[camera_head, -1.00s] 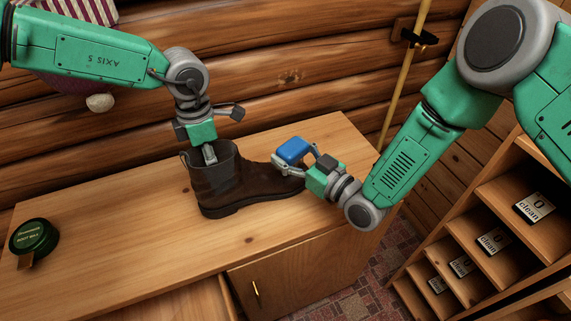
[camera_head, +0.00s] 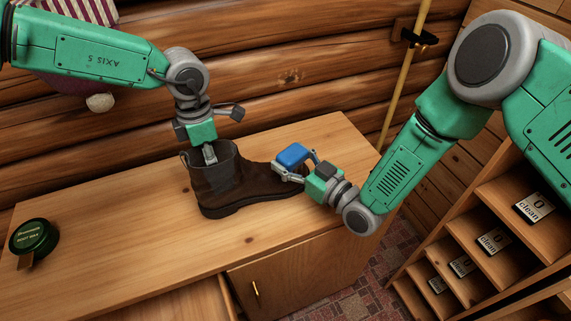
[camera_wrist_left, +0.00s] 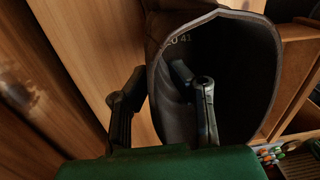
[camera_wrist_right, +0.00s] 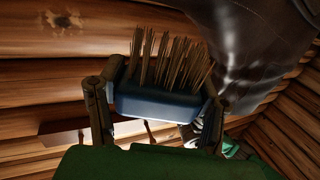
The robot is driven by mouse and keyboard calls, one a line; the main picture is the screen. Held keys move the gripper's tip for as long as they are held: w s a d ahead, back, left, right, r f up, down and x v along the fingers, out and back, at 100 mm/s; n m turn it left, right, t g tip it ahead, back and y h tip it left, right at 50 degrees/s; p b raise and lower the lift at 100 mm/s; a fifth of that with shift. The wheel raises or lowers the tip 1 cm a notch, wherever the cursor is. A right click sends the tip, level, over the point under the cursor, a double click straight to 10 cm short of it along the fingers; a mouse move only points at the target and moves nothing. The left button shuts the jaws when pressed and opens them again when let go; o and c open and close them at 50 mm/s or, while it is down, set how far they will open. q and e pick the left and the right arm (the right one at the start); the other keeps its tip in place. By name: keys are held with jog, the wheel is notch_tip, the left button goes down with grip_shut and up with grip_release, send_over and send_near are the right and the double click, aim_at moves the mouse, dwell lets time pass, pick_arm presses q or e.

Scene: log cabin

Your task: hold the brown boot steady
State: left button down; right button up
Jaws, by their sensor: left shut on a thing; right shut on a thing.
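The brown boot (camera_head: 228,185) stands upright on the wooden counter, its toe pointing right. My left gripper (camera_head: 209,154) reaches down at the boot's shaft. In the left wrist view it is shut on the shaft wall (camera_wrist_left: 155,90), one finger inside the opening and one outside. My right gripper (camera_head: 294,166) is shut on a blue brush (camera_head: 291,155) at the boot's toe. In the right wrist view the brush (camera_wrist_right: 155,104) shows its bristles toward the dark leather (camera_wrist_right: 250,45). I cannot tell whether the bristles touch the leather.
A round green tin of boot wax (camera_head: 34,236) sits at the counter's left end. The counter top (camera_head: 130,225) is clear between tin and boot. A shelf unit with labels reading "clean" (camera_head: 492,241) stands at the right. Log wall (camera_head: 270,80) rises behind.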

jog(key=shift+f, duration=0.1)
jog(key=shift+w, duration=0.1)
jog(key=shift+w+a, duration=0.3)
jog(key=shift+w, duration=0.25)
jog(key=shift+w+a, duration=0.3)
jog(key=shift+w, duration=0.2)
jog(key=shift+w+a, duration=0.35)
jog(key=shift+w, duration=0.05)
jog(key=shift+w+a, duration=0.25)
jog(key=shift+w, duration=0.4)
jog(key=shift+w+a, duration=0.25)
jog(key=shift+w, duration=0.35)
jog(key=shift+s+d, duration=0.1)
